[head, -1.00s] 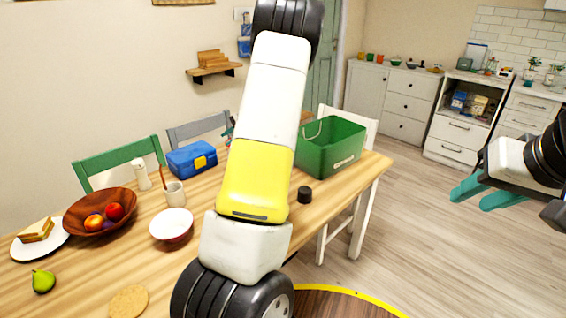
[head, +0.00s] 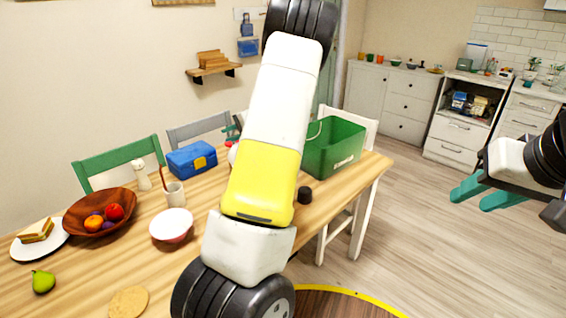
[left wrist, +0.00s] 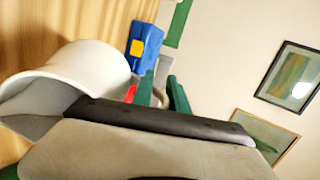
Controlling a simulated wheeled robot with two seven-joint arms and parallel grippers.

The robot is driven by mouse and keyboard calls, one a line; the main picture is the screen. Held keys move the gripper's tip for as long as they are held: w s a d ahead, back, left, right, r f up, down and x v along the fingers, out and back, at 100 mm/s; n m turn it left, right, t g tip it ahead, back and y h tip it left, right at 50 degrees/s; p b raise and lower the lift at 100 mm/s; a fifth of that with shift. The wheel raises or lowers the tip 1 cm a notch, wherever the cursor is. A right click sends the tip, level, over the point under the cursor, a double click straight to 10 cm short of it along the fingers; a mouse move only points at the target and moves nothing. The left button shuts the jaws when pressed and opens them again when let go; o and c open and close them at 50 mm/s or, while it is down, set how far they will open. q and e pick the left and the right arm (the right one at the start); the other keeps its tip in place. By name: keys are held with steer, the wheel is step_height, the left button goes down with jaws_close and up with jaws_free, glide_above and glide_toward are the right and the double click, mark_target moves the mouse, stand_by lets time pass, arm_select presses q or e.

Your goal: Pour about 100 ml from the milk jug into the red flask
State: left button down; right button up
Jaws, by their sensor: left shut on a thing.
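My left arm crosses the middle of the head view, and its gripper (head: 234,128) is mostly hidden behind it. A small part of the white milk jug (head: 233,153) shows left of the arm. The green fingers of my left gripper (left wrist: 162,92) are shut, holding the jug. A red patch (left wrist: 130,93) shows between jug and fingers; I cannot tell whether it is the red flask. My right gripper (head: 483,193) is open and empty, off the table at the right.
On the table stand a blue lunchbox (head: 191,160), a green bin (head: 335,150), a small black cap (head: 304,194), a white bowl (head: 171,225), a cup (head: 175,194) and a wooden fruit bowl (head: 75,222). Chairs line the far side. Open floor lies to the right.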

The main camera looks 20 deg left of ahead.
arm_select(q)
steer(key=shift+d+r+y, duration=0.3)
steer(key=shift+r+y, duration=0.2)
steer(key=shift+r, duration=0.2)
steer(key=shift+s+d+r+t+y+b, duration=0.15)
steer(key=shift+d+r+y+b, duration=0.2)
steer(key=shift+b, duration=0.35)
steer(key=shift+d+r+t+y+b, duration=0.15)
steer(key=shift+r+y+b, duration=0.25)
steer(key=shift+b, duration=0.3)
stand_by(1.7)
steer(key=shift+r+b, duration=0.2)
steer(key=shift+b, duration=0.15)
stand_by(0.5)
steer(key=shift+s+d+r+y+b, duration=0.15)
steer(key=shift+d+r+y+b, duration=0.2)
steer(key=shift+y+b, duration=0.35)
stand_by(1.1)
steer(key=shift+a+h, duration=0.2)
steer(key=shift+h, duration=0.05)
steer(key=a+f+h, duration=0.2)
steer(key=f, duration=0.1)
steer(key=a+f+g+h, duration=0.1)
steer(key=f+h, duration=0.1)
steer(key=shift+w, duration=0.25)
steer(key=shift+a+f+h, duration=0.2)
steer(key=shift+f+h, duration=0.6)
steer(key=shift+f, duration=0.15)
